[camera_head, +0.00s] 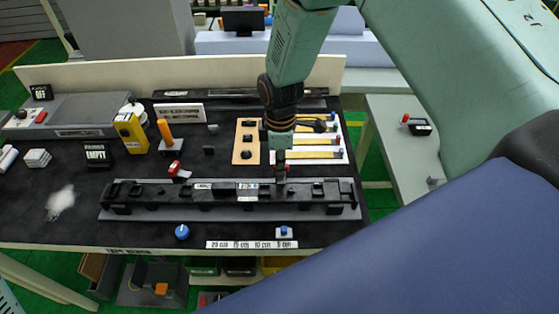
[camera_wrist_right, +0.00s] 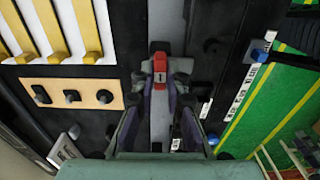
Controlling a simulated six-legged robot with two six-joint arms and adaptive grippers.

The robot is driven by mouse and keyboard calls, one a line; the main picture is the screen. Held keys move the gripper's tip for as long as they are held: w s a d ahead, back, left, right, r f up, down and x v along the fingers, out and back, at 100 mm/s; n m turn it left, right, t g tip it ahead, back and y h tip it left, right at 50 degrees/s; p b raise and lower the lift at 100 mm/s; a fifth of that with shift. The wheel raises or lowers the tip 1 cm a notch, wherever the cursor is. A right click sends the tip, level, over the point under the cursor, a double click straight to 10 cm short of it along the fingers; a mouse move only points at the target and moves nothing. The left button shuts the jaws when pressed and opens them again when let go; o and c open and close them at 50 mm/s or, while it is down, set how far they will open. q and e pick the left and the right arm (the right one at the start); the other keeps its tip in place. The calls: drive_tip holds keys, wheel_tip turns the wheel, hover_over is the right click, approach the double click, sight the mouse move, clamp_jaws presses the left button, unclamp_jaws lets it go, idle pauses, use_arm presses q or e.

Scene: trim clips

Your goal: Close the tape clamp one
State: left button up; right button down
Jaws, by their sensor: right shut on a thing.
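A long black trim strip (camera_head: 225,192) lies on a grey fixture (camera_head: 128,213) across the bench. A small red clamp lever with a pale mark (camera_wrist_right: 160,70) sits between the fingertips of my right gripper in the wrist view; its marking is too small to read surely. My right gripper (camera_head: 281,170) points down at the strip's far edge, right of its middle, and is shut on this red lever. In the head view the fingers mostly hide it. Another red clamp (camera_head: 178,170) stands further left behind the strip.
A tan panel with black knobs (camera_head: 247,142) and yellow-and-white strips (camera_head: 315,155) lie behind my gripper. A yellow box (camera_head: 131,132) and an orange-handled tool (camera_head: 165,132) stand at back left. A blue knob (camera_head: 182,232) and a length scale (camera_head: 252,244) lie in front.

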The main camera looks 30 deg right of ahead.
drive_tip(key=shift+w+r, duration=0.15)
drive_tip(key=c, duration=1.8)
unclamp_jaws()
drive_tip(key=o, duration=0.4)
drive_tip(key=shift+s+d, duration=0.15)
drive_tip(key=shift+s, duration=0.05)
drive_tip(key=shift+o, duration=0.2)
drive_tip(key=shift+w, duration=0.1)
wheel_tip(320, 180, up, 12)
